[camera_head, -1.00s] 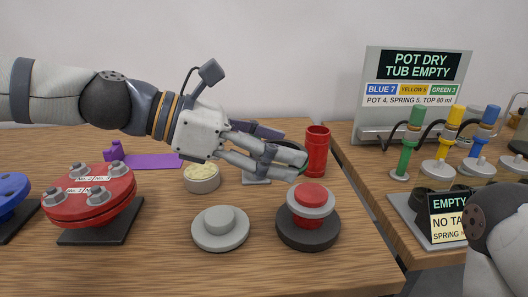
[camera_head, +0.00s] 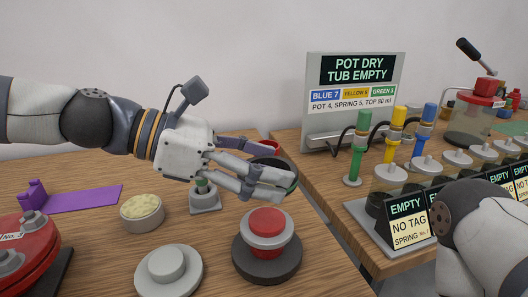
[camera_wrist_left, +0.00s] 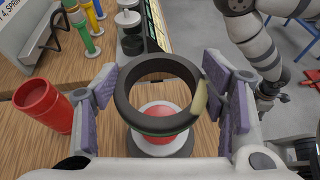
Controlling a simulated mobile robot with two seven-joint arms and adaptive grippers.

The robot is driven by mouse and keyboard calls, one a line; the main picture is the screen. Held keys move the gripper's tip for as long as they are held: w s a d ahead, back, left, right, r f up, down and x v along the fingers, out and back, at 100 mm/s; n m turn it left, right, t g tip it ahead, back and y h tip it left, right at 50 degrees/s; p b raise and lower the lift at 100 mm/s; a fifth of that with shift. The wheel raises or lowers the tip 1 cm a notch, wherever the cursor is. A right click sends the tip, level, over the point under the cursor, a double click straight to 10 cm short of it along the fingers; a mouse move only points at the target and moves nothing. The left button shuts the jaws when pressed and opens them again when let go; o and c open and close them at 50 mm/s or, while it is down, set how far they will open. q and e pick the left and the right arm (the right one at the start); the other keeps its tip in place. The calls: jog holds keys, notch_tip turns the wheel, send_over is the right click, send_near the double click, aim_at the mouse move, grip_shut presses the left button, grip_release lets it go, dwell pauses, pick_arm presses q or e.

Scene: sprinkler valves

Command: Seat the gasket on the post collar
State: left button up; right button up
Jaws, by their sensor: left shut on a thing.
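The gasket is a thick dark ring (camera_wrist_left: 124,98) with a greenish lower edge, held in my left gripper (camera_wrist_left: 166,92), whose fingers sit at its two sides. In the head view, my left gripper (camera_head: 282,180) largely hides the ring (camera_head: 272,162). A pale tab shows at its right in the wrist view. The post has a red cap (camera_head: 267,220), a light grey collar (camera_head: 246,240) and a black base (camera_head: 268,269). In the wrist view the red cap (camera_wrist_left: 158,116) shows through and below the ring. The ring is above the post, apart from the collar in the head view.
A grey knobbed disc (camera_head: 168,272) lies left of the post. A bowl (camera_head: 142,212), a green-topped stand (camera_head: 203,195) and a red cup (camera_wrist_left: 45,105) are nearby. A second table holds a sign (camera_head: 352,100) and coloured valves. My right arm (camera_head: 470,225) is at lower right.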

aim_at(264, 219)
pick_arm(q)
notch_tip(264, 219, down, 6)
jog(key=shift+w+b, duration=0.1)
jog(key=shift+b, duration=0.2)
pick_arm(e)
jog(key=shift+s+f, duration=0.5)
jog(key=shift+w+r, duration=0.1)
jog(key=shift+w+r, duration=0.1)
pick_arm(q)
jog(key=shift+f, duration=1.15)
pick_arm(e)
jog(key=shift+s+f+g, duration=0.3)
jog(key=shift+s+f, duration=0.05)
jog(key=shift+s, duration=0.05)
pick_arm(q)
jog(key=o, duration=1.3)
jog(key=shift+o, duration=0.2)
